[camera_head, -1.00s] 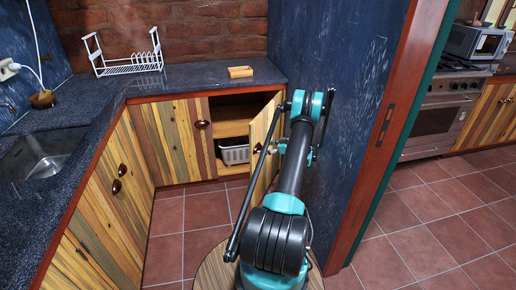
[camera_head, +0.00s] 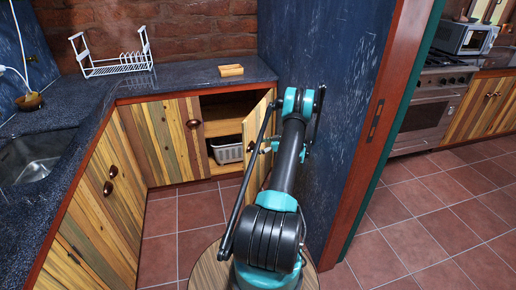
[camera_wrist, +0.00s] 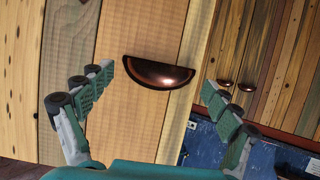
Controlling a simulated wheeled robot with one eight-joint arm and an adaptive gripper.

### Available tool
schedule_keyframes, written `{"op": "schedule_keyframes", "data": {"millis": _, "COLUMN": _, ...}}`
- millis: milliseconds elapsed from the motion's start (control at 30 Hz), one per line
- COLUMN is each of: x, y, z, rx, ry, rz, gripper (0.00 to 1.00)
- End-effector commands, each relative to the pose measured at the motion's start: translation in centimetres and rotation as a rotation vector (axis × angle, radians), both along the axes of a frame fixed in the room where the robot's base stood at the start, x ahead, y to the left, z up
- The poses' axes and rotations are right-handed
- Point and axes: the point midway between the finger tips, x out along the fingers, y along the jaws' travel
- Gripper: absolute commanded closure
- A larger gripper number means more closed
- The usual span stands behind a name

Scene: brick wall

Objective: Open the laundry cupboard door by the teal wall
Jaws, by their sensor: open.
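The wooden cupboard door (camera_head: 258,130) beside the dark blue wall stands partly open, its plank front turned towards the wall. Its dark cup-shaped handle (camera_head: 251,146) is near the free edge. In the wrist view the copper-brown handle (camera_wrist: 158,73) is close and centred, on pale planks. My gripper (camera_wrist: 155,95) is open, with one finger on each side of the handle and apart from it. In the head view my gripper (camera_head: 268,147) is by the door's outer face, partly hidden by my arm.
A light basket (camera_head: 228,152) sits inside the cupboard. The blue wall (camera_head: 340,100) stands close to the right of my arm. A stone counter with a dish rack (camera_head: 110,55) and a wooden block (camera_head: 231,70) is above. Tiled floor (camera_head: 200,215) is clear in front.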

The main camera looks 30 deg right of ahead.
Motion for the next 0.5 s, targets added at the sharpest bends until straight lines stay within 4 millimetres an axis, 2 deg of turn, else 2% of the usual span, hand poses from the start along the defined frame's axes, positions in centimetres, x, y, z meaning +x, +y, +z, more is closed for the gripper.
{"op": "schedule_keyframes", "data": {"millis": 167, "x": 0.0, "y": 0.0, "z": 1.8, "rx": 0.0, "ry": 0.0, "rz": 0.0, "gripper": 0.1}}
{"op": "schedule_keyframes", "data": {"millis": 500, "x": 0.0, "y": 0.0, "z": 7.7, "rx": 0.0, "ry": 0.0, "rz": 0.0, "gripper": 0.1}}
